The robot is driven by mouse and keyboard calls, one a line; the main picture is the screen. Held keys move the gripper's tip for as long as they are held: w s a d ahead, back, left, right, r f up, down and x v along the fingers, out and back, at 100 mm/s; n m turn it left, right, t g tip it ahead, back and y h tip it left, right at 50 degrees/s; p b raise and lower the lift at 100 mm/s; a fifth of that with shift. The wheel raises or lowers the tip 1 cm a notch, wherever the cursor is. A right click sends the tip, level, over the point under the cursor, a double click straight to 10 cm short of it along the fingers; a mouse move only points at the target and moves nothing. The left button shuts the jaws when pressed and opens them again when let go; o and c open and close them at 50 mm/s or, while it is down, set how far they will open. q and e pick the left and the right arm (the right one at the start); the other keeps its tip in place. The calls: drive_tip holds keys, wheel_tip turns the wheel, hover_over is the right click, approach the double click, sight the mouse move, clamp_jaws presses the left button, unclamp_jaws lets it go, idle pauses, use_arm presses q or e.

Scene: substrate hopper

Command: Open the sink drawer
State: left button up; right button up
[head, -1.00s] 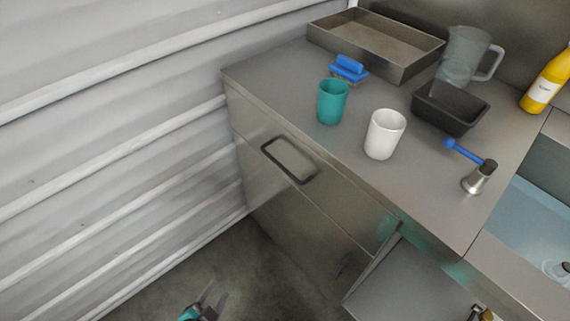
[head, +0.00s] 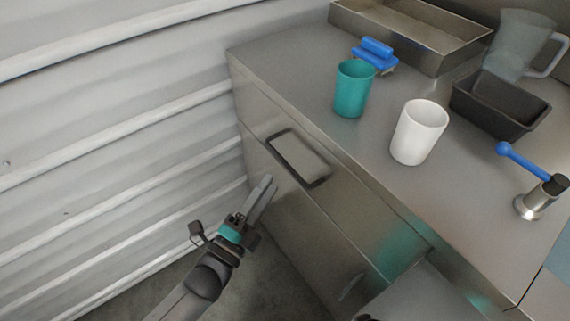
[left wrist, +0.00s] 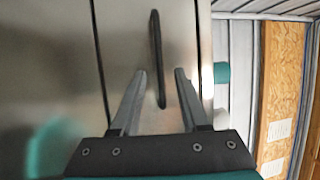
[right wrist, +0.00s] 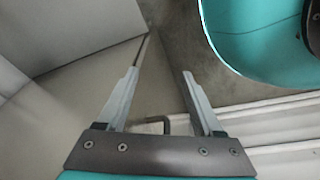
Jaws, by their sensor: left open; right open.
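The steel drawer (head: 330,210) is shut, flush in the front of the counter. Its dark bar handle (head: 298,158) runs along the upper part of the drawer front. My left gripper (head: 262,190) is just in front of and below the handle's left part, open and empty.
On the counter (head: 320,110) stand a teal cup (head: 352,90), a white cup (head: 418,132), a blue brush (head: 375,54), a steel tray (head: 400,38), a black bin (head: 497,105), a clear jug (head: 518,48) and a blue-levered tap (head: 535,195). A ribbed wall (head: 110,120) is close on the left.

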sight(285, 161)
use_arm(q)
drive_tip(key=shift+b+x, duration=0.85)
drive_tip(key=shift+x, duration=3)
use_arm(e)
drive_tip(key=shift+w+a+r, duration=0.3)
drive_tip(key=shift+w+r, duration=0.05)
drive_tip(key=shift+r, duration=0.25)
drive_tip(key=shift+w+a+r, duration=0.25)
drive_tip(key=shift+w+r, duration=0.05)
drive_tip(key=shift+r, duration=0.3)
drive_tip(key=shift+w+a+r, duration=0.3)
drive_tip(key=shift+w+r, duration=0.05)
drive_tip(key=shift+r, duration=0.25)
use_arm(q)
clamp_jaws()
